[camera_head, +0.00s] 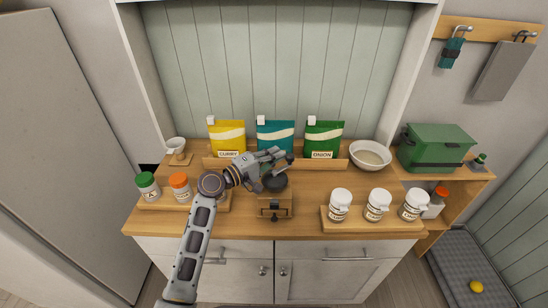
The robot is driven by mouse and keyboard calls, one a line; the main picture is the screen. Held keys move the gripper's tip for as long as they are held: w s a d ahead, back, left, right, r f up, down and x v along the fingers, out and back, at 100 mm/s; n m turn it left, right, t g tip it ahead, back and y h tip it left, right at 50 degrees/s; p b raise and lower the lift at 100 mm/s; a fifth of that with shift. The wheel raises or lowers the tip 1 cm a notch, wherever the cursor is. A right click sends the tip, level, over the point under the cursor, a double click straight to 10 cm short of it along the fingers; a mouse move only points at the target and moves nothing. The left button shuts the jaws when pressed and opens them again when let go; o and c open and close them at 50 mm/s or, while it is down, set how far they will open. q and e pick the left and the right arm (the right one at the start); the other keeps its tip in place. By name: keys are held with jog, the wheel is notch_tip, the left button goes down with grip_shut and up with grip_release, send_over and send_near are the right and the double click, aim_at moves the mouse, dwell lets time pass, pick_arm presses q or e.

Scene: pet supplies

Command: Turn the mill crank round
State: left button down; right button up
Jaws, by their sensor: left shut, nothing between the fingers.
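The mill (275,205) is a small wooden box with a dark round top and a drawer with a dark pull. It stands at the middle of the counter, near the front. My left gripper (284,160) is shut and empty, just above and behind the mill's top. The crank cannot be made out; the gripper and wrist cover the space above the mill. I cannot tell whether the fingers touch any part of it. My right gripper is not in view.
Yellow (228,137), teal (275,137) and green (323,138) pouches stand behind the gripper. A white bowl (370,155) is at right. White jars (378,205) stand front right on a wooden tray. Orange-lidded (180,186) and green-lidded (147,185) jars stand left.

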pick_arm(q)
jog(key=m+g+h+b, duration=0.1)
jog(key=g+b, duration=0.1)
jog(key=d+m+g+h+b, duration=0.1)
jog(key=m+g+b, duration=0.1)
jog(key=d+m+g+h+b, duration=0.1)
jog(key=g+b, duration=0.1)
jog(key=shift+s+f+m, duration=0.15)
jog(key=shift+m, duration=0.15)
jog(key=shift+d+m+g+h+b, duration=0.15)
jog(key=shift+m+g+h+b, duration=0.25)
jog(key=shift+g, duration=0.4)
jog(key=shift+s, duration=0.1)
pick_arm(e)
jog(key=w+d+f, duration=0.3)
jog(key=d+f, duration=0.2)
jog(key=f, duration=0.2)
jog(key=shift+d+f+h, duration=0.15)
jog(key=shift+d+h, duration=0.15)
pick_arm(q)
jog(key=shift+d+g, duration=0.1)
jog(key=shift+g, duration=0.2)
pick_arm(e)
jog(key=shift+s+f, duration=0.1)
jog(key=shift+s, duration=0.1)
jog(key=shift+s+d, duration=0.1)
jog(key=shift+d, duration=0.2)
